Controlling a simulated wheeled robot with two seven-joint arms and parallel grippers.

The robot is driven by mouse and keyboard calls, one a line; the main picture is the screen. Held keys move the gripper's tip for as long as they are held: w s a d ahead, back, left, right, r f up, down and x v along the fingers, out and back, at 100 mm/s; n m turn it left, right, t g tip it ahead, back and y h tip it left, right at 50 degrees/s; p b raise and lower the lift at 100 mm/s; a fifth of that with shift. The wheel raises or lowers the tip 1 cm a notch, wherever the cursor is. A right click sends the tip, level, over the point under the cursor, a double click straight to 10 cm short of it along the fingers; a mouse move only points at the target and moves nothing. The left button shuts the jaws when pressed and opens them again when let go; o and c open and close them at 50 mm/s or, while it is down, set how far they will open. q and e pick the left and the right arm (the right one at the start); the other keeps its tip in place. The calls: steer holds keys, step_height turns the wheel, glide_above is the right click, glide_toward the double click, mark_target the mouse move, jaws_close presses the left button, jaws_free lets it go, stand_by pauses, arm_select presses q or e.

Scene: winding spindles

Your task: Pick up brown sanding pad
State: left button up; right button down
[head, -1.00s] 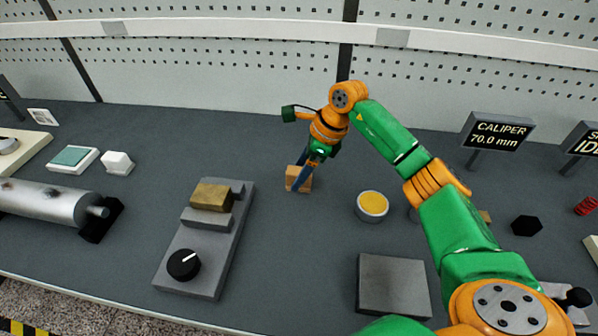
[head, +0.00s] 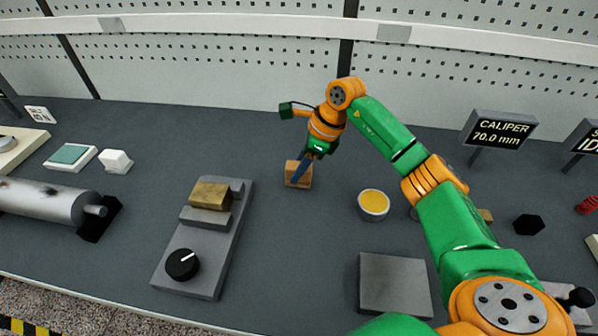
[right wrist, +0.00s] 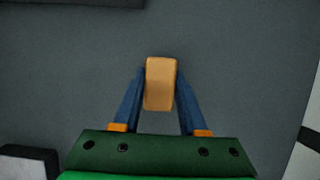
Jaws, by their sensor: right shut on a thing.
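The brown sanding pad (head: 291,170) is a small tan block near the middle of the bench in the head view. In the right wrist view the pad (right wrist: 160,84) lies between the two blue fingers. My right gripper (head: 298,180) reaches down to it from above, and its fingertips (right wrist: 160,90) are closed against the pad's two sides. The pad seems to be at the bench surface; I cannot tell whether it is lifted. My left gripper is not in view.
A grey vise-like fixture (head: 196,264) with a brass block (head: 210,196) stands left of the pad. A round tin with yellow contents (head: 373,204) is to the right. A grey square block (head: 394,284) is nearer. Bench behind the pad is clear.

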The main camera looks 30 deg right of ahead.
steer(key=s+a+r+b, duration=0.3)
steer(key=s+a+r, duration=0.3)
steer(key=s+r, duration=0.6)
steer(key=shift+s+a+b, duration=0.15)
steer(key=shift+s+b, duration=0.15)
steer(key=shift+b, duration=0.1)
